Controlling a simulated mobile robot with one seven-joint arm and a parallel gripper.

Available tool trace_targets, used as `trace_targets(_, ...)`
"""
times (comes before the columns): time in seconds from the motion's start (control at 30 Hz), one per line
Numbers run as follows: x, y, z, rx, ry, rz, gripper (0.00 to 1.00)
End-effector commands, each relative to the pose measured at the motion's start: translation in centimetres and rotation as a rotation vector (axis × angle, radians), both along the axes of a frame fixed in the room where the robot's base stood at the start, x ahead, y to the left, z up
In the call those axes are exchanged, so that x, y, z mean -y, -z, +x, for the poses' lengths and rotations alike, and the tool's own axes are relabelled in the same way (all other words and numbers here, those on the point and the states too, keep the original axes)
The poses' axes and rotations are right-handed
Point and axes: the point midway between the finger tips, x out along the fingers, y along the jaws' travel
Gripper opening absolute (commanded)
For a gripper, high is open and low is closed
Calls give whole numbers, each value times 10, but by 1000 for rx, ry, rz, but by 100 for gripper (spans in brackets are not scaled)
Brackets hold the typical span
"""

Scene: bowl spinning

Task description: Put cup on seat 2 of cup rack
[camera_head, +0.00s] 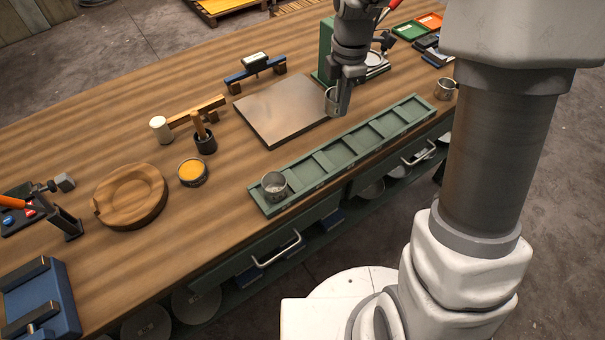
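The green cup rack (322,163) is a long, low tray with several compartments, lying along the near side of the wooden table. One metal cup (275,187) stands upright in its leftmost compartment. The other compartments look empty. A second metal cup (330,101) is at my gripper (342,105), with a finger at its right side. My gripper points down and appears shut on this cup's wall, above the right edge of the steel plate, behind the rack. The finger hides part of the cup. A third cup (446,89) stands past the rack's right end.
The square steel plate (275,112) lies behind the rack. A green-framed device (326,50) stands behind my gripper.

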Motion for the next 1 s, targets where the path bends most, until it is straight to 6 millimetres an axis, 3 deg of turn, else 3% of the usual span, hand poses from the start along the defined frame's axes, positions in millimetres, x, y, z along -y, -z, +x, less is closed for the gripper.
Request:
trace_targets(0.5,-56,60,-84,-4,-6,-1,0)
trace_targets(0.73,-64,72,-96,-2,0,-1,0)
trace_targets(1.0,-64,107,-96,-4,0,-1,0)
